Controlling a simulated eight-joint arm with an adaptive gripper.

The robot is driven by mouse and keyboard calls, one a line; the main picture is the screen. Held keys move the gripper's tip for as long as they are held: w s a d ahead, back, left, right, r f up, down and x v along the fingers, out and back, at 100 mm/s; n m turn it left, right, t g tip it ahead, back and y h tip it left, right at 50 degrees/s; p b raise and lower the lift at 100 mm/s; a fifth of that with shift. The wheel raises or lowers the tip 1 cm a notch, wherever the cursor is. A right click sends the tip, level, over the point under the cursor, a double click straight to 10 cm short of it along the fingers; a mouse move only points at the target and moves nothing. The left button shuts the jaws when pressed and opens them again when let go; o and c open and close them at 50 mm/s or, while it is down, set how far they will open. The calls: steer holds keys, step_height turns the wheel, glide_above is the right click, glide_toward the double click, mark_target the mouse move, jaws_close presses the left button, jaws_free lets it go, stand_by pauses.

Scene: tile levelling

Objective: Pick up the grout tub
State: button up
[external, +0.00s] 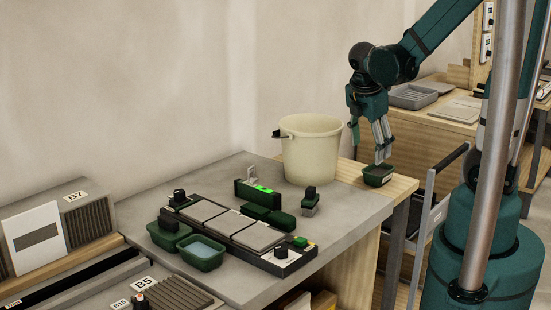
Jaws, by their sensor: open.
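A small dark green tub (378,177) sits at the right end of the worktop, on the wooden strip by the edge. My gripper (383,158) points down just above this tub, its grey fingers apart and empty. I cannot tell whether the fingertips reach inside its rim. Two more green tubs stand at the front left of the grey table: one holds something pale blue (203,254), the other (168,236) is behind it to the left. No label shows which one is the grout tub.
A large cream bucket (312,150) stands left of my gripper. A tile board (236,232) with grey tiles, a green level (257,193) and a green-handled block (310,201) occupy the grey table (350,215). A cart handle (447,172) rises to the right.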

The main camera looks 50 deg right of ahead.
mark_target(379, 172)
steer(key=shift+s+d+f+n+g+h, duration=0.15)
steer(key=shift+s+d+f+n+g, duration=0.15)
steer(key=shift+d+f+n, duration=0.35)
steer(key=shift+s+d+f+n+g+h, duration=0.15)
steer(key=shift+d+f+n+g, duration=0.15)
steer(key=shift+d+f+n, duration=0.35)
steer(key=shift+d+f, duration=0.1)
steer(key=shift+b+x, duration=0.3)
steer(key=shift+x, duration=0.85)
steer(key=shift+f, duration=0.15)
steer(key=shift+b+x, duration=0.6)
steer(key=shift+x, duration=1.85)
steer(key=shift+w+d, duration=0.1)
steer(key=shift+f+b, duration=0.2)
steer(key=shift+b, duration=0.1)
